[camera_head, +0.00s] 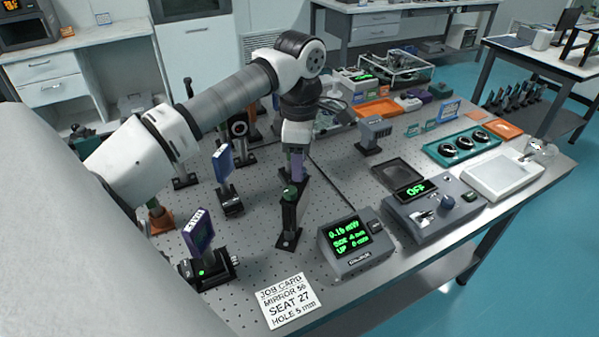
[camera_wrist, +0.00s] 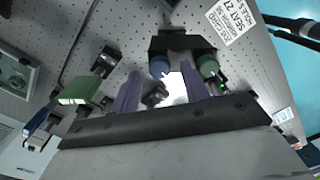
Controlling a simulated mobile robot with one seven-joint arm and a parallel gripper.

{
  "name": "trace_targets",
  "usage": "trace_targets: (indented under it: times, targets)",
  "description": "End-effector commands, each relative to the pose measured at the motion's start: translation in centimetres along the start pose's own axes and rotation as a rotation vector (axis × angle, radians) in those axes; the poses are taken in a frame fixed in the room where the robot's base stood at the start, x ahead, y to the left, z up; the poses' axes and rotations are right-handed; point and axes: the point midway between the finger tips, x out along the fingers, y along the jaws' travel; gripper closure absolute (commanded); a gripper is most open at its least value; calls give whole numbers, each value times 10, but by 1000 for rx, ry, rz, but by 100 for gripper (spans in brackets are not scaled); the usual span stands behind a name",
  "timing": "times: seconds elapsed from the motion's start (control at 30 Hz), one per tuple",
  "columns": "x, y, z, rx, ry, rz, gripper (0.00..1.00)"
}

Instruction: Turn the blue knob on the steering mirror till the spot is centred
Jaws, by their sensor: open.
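My gripper (camera_head: 297,176) points down over a black post mount (camera_head: 289,216) that carries a green knob (camera_head: 290,193). In the wrist view its two purple fingers stand apart, with the blue knob (camera_wrist: 160,66) between or just beyond their tips. Contact with the knob cannot be told. The green knob (camera_wrist: 208,66) is just right of the right fingertip, on the same dark mount (camera_wrist: 183,42). In the head view the blue knob is hidden. A small display box (camera_head: 356,243) to the right shows green text, starting 0.16; a light spot cannot be made out.
A control box (camera_head: 432,208) reading OFF stands right of the display. A job card (camera_head: 288,301) lies at the front. Other mounts (camera_head: 229,201) (camera_head: 203,268) stand on the left. A teal tray (camera_head: 462,147) and orange trays lie further back right.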

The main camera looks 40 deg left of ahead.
Motion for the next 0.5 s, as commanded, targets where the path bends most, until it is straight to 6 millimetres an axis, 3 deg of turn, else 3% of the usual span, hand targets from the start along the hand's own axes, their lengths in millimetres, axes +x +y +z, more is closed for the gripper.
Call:
trace_targets:
  times: [0.1, 0.43, 0.5]
  targets:
    - [10, 0, 0, 0, 0, 0, 54]
    - [11, 0, 0, 0, 0, 0, 54]
    - [11, 0, 0, 0, -1, 0, 63]
